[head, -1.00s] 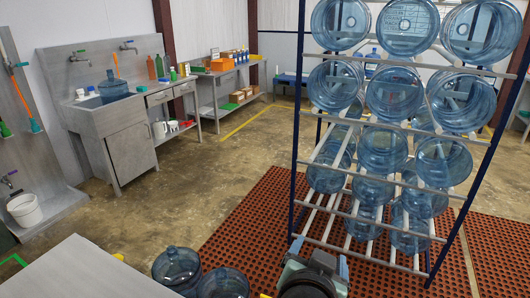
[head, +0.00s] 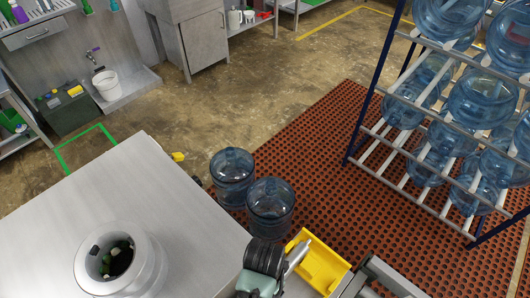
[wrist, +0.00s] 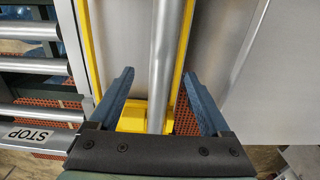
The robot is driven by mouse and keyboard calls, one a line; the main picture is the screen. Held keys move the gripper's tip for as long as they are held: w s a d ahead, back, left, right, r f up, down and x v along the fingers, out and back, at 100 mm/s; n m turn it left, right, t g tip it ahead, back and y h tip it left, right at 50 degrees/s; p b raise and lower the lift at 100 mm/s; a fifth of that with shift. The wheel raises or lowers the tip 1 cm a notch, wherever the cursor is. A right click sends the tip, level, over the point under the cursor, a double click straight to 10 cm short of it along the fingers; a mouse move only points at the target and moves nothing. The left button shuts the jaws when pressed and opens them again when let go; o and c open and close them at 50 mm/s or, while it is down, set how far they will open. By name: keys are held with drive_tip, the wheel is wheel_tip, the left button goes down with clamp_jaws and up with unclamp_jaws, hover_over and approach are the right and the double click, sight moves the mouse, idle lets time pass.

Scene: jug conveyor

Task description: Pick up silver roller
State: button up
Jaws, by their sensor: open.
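The silver roller (wrist: 161,50) is a long smooth metal cylinder. In the wrist view it runs up the middle of the picture, between the yellow sides of a holder (wrist: 132,118). My gripper (wrist: 160,76) is open, with one blue finger on each side of the roller and gaps between. I cannot tell how far above the roller the fingers are. In the head view part of the roller (head: 299,254) shows at the yellow holder (head: 322,268), beside my dark arm, which hides the fingers.
Conveyor rollers (wrist: 28,72) and a STOP label (wrist: 40,134) lie left in the wrist view. In the head view, a grey table (head: 60,215) carries a white round container (head: 143,275). Two blue jugs (head: 232,170) stand on the floor near a jug rack (head: 367,95).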

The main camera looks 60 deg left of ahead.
drive_tip(key=shift+w+a+f+p, duration=0.1)
drive_tip(key=shift+f+p, duration=0.1)
drive_tip(key=shift+f, duration=1.15)
drive_tip(key=shift+w+a+f+p, duration=0.1)
drive_tip(key=shift+f+p, duration=0.05)
drive_tip(key=shift+f, duration=1.15)
clamp_jaws()
drive_tip(key=shift+r, duration=0.1)
